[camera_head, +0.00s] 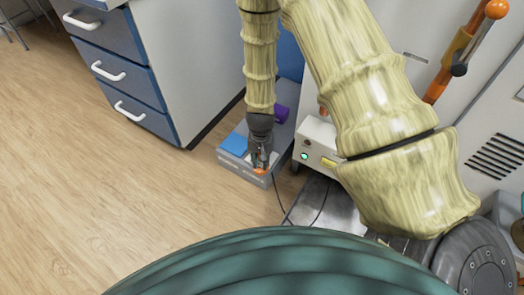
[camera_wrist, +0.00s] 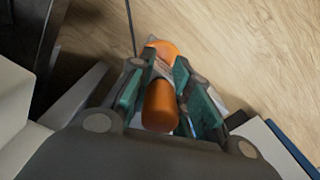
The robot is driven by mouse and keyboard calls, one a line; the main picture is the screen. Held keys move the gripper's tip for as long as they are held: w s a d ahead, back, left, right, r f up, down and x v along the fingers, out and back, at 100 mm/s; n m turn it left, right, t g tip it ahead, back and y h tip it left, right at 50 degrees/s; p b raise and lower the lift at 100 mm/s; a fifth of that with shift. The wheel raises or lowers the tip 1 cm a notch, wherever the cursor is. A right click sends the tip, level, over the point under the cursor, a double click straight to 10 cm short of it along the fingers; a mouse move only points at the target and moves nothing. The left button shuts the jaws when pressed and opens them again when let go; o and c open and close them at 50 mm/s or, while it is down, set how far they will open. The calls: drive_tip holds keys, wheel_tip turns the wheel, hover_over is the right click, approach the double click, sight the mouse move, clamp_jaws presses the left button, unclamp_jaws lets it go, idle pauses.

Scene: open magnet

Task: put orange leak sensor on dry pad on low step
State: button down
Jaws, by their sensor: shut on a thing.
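My gripper (camera_head: 262,160) points down over the front part of the low step (camera_head: 234,172), a grey box on the floor. In the wrist view, its two green-padded fingers (camera_wrist: 160,78) are shut on the orange leak sensor (camera_wrist: 160,105), a rounded orange body between them. More orange shows past the fingertips, with a greyish part between; I cannot tell if it is all one piece. In the head view the sensor (camera_head: 261,171) shows under the fingertips, near the step's front edge. A flat blue pad (camera_head: 235,144) lies on the step, left of my gripper.
A purple object (camera_head: 281,113) is on the step behind my gripper. A white box with a green light (camera_head: 312,146) stands close on the right, with a dark cable beside it. A blue-fronted drawer cabinet (camera_head: 130,65) stands at left. The wooden floor in front is clear.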

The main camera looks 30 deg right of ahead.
drive_tip(key=w+d+b, duration=0.1)
drive_tip(key=w, duration=0.1)
drive_tip(key=w+d+b, duration=0.1)
drive_tip(key=w+d, duration=0.1)
drive_tip(key=w, duration=0.1)
drive_tip(key=w+d+f+b, duration=0.1)
drive_tip(key=w, duration=0.1)
drive_tip(key=shift+w+d, duration=0.2)
drive_tip(key=shift+w, duration=0.05)
drive_tip(key=shift+f+b, duration=1.3)
drive_tip(key=shift+f, duration=0.3)
drive_tip(key=shift+f, duration=0.15)
drive_tip(key=c, duration=1.3)
unclamp_jaws()
wheel_tip(320, 180, up, 12)
drive_tip(key=p, duration=0.6)
drive_tip(key=shift+p, duration=0.3)
